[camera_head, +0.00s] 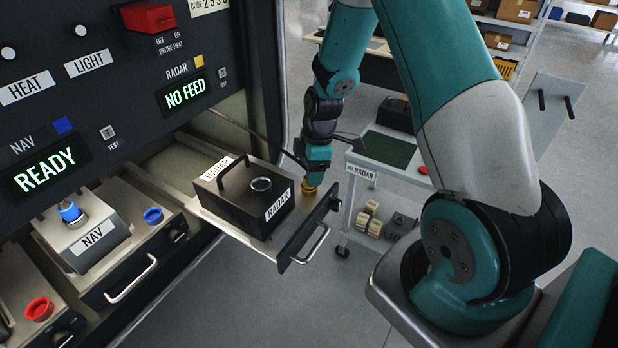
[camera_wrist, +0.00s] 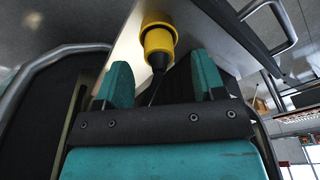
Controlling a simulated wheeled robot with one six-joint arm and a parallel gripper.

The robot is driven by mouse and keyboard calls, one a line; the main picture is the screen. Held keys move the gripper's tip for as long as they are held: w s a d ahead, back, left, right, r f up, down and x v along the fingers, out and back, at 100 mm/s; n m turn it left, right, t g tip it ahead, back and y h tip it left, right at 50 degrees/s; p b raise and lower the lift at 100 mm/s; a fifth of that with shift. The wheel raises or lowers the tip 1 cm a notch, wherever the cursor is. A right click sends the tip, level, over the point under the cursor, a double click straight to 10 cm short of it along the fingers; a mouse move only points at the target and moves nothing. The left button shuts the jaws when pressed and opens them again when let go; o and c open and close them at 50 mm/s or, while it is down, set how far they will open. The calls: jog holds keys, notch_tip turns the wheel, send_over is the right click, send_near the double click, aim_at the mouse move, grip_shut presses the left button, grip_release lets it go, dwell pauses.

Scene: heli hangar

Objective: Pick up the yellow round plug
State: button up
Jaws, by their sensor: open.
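The yellow round plug (camera_head: 309,188) sits on the right part of the pulled-out radar drawer (camera_head: 240,228), beside the black RADAR box (camera_head: 247,198). My gripper (camera_head: 313,178) points down right over the plug and partly hides it. In the wrist view the plug (camera_wrist: 158,40) shows a yellow head and a black lower part with a thin dark cable. The two teal fingers of my gripper (camera_wrist: 160,68) are spread apart. The plug lies ahead of the gap between them, and I see no finger closed on it.
The drawer's front panel and metal handle (camera_head: 313,243) stand close to the gripper. A white cart (camera_head: 362,190) with a green mat stands behind. Grey floor is clear in front.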

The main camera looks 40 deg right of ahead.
jog(key=shift+w+a+f+p, duration=0.1)
jog(key=shift+f+p, duration=0.25)
jog(key=shift+f, duration=1.05)
jog(key=c, duration=1)
jog(key=shift+r, duration=0.1)
